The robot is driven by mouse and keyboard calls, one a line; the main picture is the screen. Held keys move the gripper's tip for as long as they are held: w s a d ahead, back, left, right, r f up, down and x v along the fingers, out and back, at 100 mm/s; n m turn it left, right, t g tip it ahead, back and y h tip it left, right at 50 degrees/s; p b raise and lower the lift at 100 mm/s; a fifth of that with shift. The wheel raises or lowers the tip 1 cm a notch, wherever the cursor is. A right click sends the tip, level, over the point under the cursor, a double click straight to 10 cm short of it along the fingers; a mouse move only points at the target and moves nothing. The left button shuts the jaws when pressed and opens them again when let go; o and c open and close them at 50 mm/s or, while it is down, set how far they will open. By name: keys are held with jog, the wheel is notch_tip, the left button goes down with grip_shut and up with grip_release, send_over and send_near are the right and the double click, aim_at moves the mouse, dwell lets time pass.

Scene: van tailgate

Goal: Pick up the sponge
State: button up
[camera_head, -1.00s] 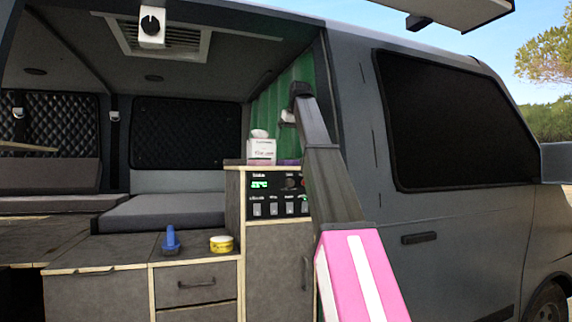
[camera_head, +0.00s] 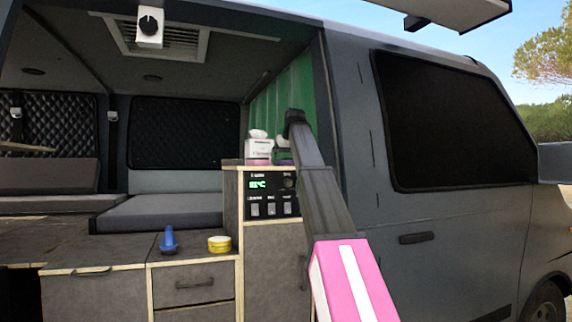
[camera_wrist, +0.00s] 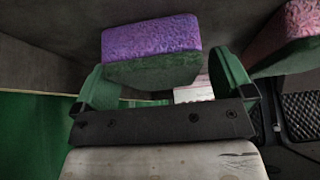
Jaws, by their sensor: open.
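The sponge (camera_wrist: 150,48), purple on one face and dark green on the other, shows in the wrist view at the fingertips of my gripper (camera_wrist: 160,68). The two green fingers stand apart, one near each end of the sponge. I cannot tell whether either finger touches it. In the head view, only a small purple strip of the sponge (camera_head: 284,162) shows on the cabinet top, beside my arm. My gripper (camera_head: 283,146) is low over it there, partly hidden by my arm.
A second, pink and green sponge (camera_wrist: 290,38) lies to the right in the wrist view. A tissue box (camera_head: 259,149) stands close to the left of my gripper in the head view. A blue object (camera_head: 169,241) and a yellow tin (camera_head: 219,244) sit on the lower counter.

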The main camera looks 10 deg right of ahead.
jog(key=c, duration=1.1)
jog(key=shift+r, duration=0.15)
jog(key=shift+r, duration=0.6)
jog(key=shift+o, duration=0.2)
notch_tip(320, 180, up, 2)
jog(key=shift+w+r, duration=0.1)
jog(key=shift+r, duration=0.15)
jog(key=s+a+r, duration=0.1)
jog(key=a+r, duration=0.1)
jog(key=a, duration=0.1)
jog(key=s+a+r, duration=0.2)
jog(key=a, duration=0.1)
jog(key=s+a+r, duration=0.1)
jog(key=a+r, duration=0.1)
jog(key=a, duration=0.1)
jog(key=shift+s+a+r, duration=0.2)
jog(key=shift+s, duration=0.2)
jog(key=shift+s+a+r, duration=0.25)
jog(key=shift+a+r, duration=0.1)
jog(key=shift+a, duration=0.15)
